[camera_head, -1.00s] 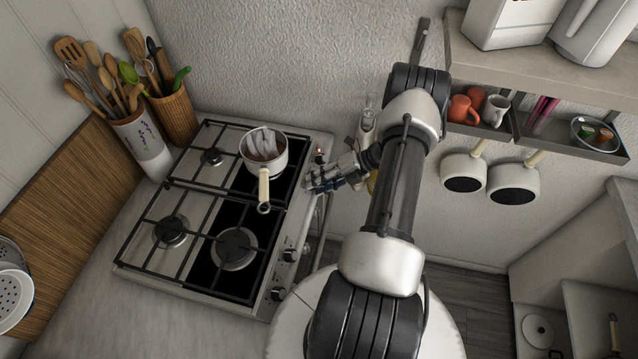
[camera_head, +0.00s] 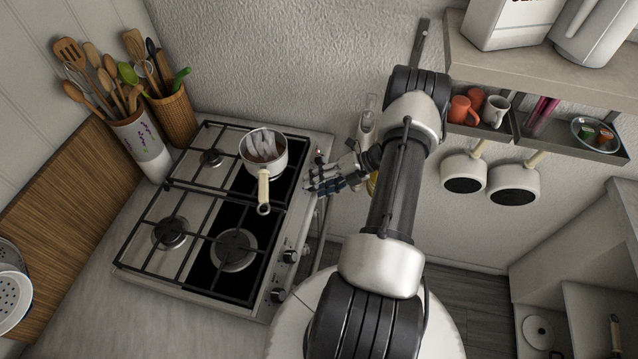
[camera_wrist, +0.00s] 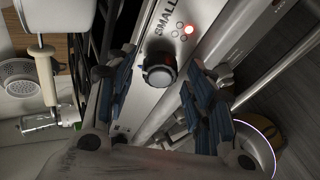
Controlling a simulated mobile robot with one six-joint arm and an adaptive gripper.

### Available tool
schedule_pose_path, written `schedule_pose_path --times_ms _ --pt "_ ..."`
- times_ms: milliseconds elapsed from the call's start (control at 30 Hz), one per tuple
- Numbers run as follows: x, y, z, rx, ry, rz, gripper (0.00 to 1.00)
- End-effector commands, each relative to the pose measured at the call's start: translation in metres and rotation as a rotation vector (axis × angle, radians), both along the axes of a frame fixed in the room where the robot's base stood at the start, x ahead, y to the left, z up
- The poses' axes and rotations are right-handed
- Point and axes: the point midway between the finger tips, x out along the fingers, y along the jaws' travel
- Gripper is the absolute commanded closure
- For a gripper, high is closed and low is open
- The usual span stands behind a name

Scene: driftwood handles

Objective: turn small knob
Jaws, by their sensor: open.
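The small knob (camera_wrist: 158,70) is a dark round knob with a grey face on the stove's front panel, next to the printed word SMALL and a lit red light (camera_wrist: 189,29). My gripper (camera_wrist: 160,88) is open, with one blue-padded finger on each side of the knob in the wrist view. I cannot tell whether either finger touches it. In the head view my gripper (camera_head: 312,184) is at the stove's right front edge and hides this knob.
A white saucepan (camera_head: 264,150) stands on a back burner, its handle (camera_head: 264,190) pointing toward the front. Other knobs (camera_head: 290,256) sit along the stove's front panel. Utensil holders (camera_head: 143,146) stand at the left. White pots (camera_head: 463,173) hang on the right wall.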

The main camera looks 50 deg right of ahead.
Motion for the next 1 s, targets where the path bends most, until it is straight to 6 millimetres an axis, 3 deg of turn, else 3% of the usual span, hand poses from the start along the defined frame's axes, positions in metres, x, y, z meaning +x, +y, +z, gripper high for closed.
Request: schedule_pose_path --times_ms 333,700,1000 --pt "-0.002 -0.003 0.003 -0.001 -0.001 0.000 0.50" --pt "-0.036 -0.036 0.034 -0.003 -0.001 -0.001 0.50" --pt "-0.045 -0.044 0.042 0.000 0.000 0.001 0.50"
